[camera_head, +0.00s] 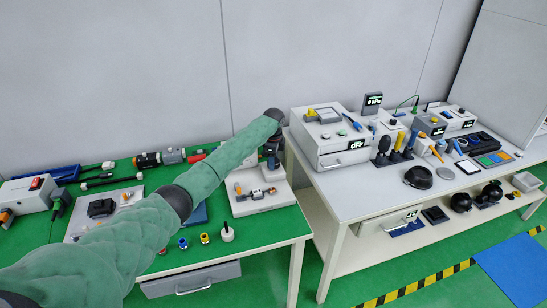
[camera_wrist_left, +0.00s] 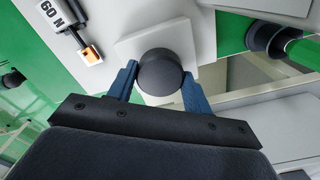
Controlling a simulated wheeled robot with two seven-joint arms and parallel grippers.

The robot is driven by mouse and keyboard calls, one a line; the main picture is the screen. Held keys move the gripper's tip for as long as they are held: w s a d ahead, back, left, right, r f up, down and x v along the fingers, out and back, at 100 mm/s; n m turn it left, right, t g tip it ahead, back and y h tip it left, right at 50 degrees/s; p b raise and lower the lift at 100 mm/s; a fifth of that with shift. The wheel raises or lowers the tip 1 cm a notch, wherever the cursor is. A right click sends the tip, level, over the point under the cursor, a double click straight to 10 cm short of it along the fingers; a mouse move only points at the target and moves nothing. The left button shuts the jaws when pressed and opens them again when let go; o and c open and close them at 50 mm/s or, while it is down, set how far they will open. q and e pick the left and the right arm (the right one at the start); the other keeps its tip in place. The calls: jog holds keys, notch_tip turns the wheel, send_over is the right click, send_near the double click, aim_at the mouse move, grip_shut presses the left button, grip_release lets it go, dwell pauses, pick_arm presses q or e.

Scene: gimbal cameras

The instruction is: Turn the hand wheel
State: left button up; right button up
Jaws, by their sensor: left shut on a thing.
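My left arm crosses the head view from the lower left. My left gripper (camera_head: 271,160) is over the right end of the green-topped table, at a light fixture board (camera_head: 258,206). In the left wrist view, the blue fingers of my left gripper (camera_wrist_left: 161,78) are on either side of a dark round knob (camera_wrist_left: 164,70) and shut on it. The knob sits on a square pale plate (camera_wrist_left: 133,47); it may be the hand wheel, but no rim or spokes show. In the head view the arm and gripper hide it. My right gripper is out of view.
A block marked "60 N" (camera_wrist_left: 55,14) with an orange-ended part lies close to the left finger. A white bench (camera_head: 345,185) with instruments stands to the right.

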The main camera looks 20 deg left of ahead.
pick_arm(q)
jog(key=n+p, duration=0.1)
jog(key=n, duration=0.2)
jog(key=shift+r, duration=0.2)
jog(key=n+p, duration=0.2)
jog(key=n, duration=0.2)
jog(key=n+p, duration=0.5)
jog(key=n, duration=0.5)
jog(key=shift+w, duration=0.1)
jog(key=shift+n+p, duration=0.8)
jog(key=shift+n, duration=1.4)
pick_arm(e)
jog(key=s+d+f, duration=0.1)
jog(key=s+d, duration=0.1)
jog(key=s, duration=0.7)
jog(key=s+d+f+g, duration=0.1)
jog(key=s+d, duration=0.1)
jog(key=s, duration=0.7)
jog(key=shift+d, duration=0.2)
pick_arm(q)
jog(key=o, duration=1)
jog(key=shift+f, duration=0.15)
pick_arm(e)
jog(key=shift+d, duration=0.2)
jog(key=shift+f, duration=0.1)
